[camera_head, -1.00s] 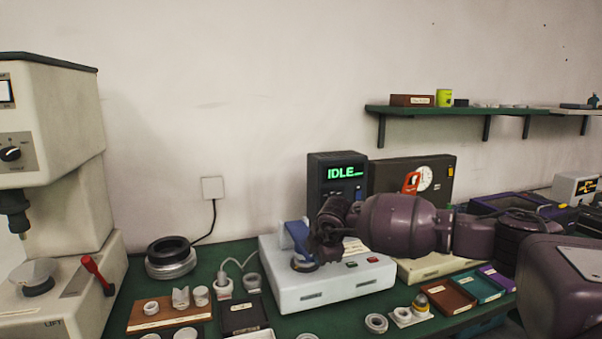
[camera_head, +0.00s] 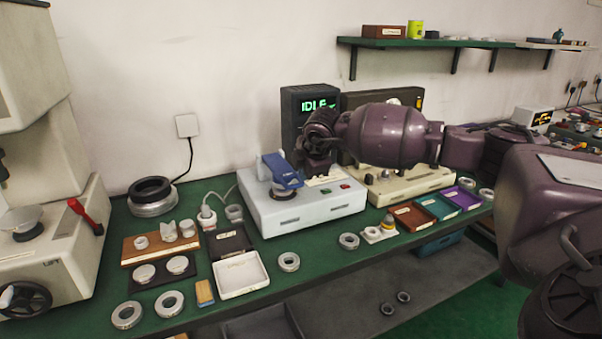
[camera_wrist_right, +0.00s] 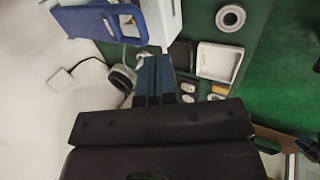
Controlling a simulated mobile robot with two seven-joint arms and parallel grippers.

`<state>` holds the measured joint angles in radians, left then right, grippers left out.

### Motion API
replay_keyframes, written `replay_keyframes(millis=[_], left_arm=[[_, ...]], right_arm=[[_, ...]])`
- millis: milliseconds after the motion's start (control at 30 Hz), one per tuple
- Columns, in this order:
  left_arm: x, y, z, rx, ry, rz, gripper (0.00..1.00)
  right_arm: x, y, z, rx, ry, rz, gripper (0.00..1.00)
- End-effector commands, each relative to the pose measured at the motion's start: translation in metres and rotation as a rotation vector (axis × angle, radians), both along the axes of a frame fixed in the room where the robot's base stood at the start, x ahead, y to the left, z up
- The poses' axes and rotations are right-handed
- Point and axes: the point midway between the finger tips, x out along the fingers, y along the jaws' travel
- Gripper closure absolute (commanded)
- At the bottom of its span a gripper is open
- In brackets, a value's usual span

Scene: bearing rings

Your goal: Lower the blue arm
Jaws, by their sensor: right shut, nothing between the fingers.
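The blue arm (camera_head: 280,172) sits on the left part of the white box-shaped device (camera_head: 310,210), above a round ring seat (camera_head: 284,193). It looks raised and tilted. In the right wrist view the blue arm (camera_wrist_right: 95,22) is at the top left, beside the fingers and apart from them in the picture. My right gripper shows there with its fingers (camera_wrist_right: 155,62) together and empty. In the head view my right wrist (camera_head: 318,140) hangs just right of the blue arm; its fingertips are hard to make out. My left gripper is not in view.
Behind the device stands a display reading IDLE (camera_head: 308,106). In front are a white tray (camera_head: 240,274), a black tray (camera_head: 230,242) and several loose rings. A press with a red lever (camera_head: 84,215) stands left. Coloured trays (camera_head: 410,216) lie right.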

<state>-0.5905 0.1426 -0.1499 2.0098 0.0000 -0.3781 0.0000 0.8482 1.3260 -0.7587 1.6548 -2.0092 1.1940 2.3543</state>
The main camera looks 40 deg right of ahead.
Motion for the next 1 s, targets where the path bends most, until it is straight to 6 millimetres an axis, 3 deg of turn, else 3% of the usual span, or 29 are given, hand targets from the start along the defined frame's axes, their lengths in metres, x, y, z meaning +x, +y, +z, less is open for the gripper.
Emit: replay_keyframes(millis=[200, 400, 1000], left_arm=[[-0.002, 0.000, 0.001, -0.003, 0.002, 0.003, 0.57], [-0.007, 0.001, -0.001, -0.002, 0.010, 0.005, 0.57], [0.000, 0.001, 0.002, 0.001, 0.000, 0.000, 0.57]], right_arm=[[-0.029, 0.007, 0.015, -0.001, -0.001, 0.001, 1.00], [-0.042, 0.010, 0.022, 0.001, 0.000, 0.000, 1.00], [-0.045, 0.011, 0.023, 0.001, -0.001, 0.000, 1.00]])
